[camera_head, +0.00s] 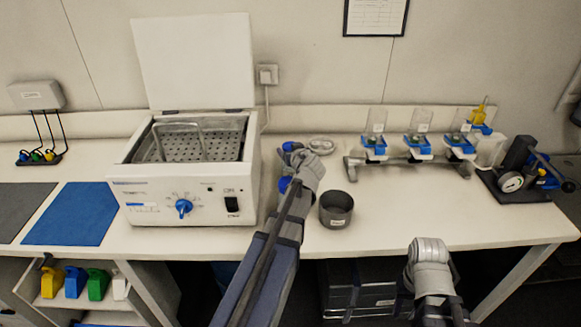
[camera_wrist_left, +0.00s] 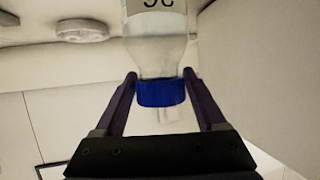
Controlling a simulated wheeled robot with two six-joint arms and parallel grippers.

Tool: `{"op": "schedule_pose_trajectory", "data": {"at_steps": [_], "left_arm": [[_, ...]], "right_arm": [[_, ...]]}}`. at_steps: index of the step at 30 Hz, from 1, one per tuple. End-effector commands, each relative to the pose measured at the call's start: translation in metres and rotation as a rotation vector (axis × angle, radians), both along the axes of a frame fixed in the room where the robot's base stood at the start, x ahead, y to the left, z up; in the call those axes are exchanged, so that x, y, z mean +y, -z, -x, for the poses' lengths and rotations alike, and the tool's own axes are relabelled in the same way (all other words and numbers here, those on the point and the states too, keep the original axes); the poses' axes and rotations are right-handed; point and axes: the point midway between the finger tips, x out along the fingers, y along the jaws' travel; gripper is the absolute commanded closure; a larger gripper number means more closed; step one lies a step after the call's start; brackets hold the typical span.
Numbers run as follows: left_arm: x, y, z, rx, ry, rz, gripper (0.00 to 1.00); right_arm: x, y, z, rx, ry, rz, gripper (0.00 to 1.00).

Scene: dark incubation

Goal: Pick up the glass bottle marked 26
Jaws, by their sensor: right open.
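In the left wrist view, a clear glass bottle (camera_wrist_left: 160,50) with a blue cap (camera_wrist_left: 160,93) appears cap down. Its white label is cut by the top edge; the part showing looks like an inverted 26. My left gripper (camera_wrist_left: 160,84) has one finger on each side of the cap and neck; whether they press on it is unclear. In the head view my left gripper (camera_head: 297,157) is beside the incubator, its wrist hiding much of the bottle. Blue caps (camera_head: 289,146) show there, another (camera_head: 284,184) nearer. My right gripper (camera_head: 430,250) is open at the table's front, fingers mostly hidden.
The open incubator (camera_head: 130,200) stands close left of my left gripper. A dark grey pot (camera_head: 336,209) is close to its right, with small grey dishes (camera_head: 321,144) behind. A rack (camera_head: 410,160) holds inverted bottles further right.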

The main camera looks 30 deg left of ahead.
Motion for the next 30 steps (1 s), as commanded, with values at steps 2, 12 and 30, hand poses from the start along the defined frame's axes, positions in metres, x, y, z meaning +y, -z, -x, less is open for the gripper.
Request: {"op": "schedule_pose_trajectory", "data": {"at_steps": [2,12,30], "left_arm": [[-0.0001,0.0,0.0,0.0,0.0,0.0,0.37],[-0.0001,0.0001,0.0001,0.0,0.0,0.0,0.75],[-0.0001,-0.0003,-0.0001,0.0,0.0,-0.001,1.0]], "right_arm": [[0.0,0.0,0.0,0.0,0.0,0.0,0.5],[0.0,0.0,0.0,0.0,0.0,0.0,0.5],[0.0,-0.0001,0.0,0.0,0.0,0.0,0.5]]}}
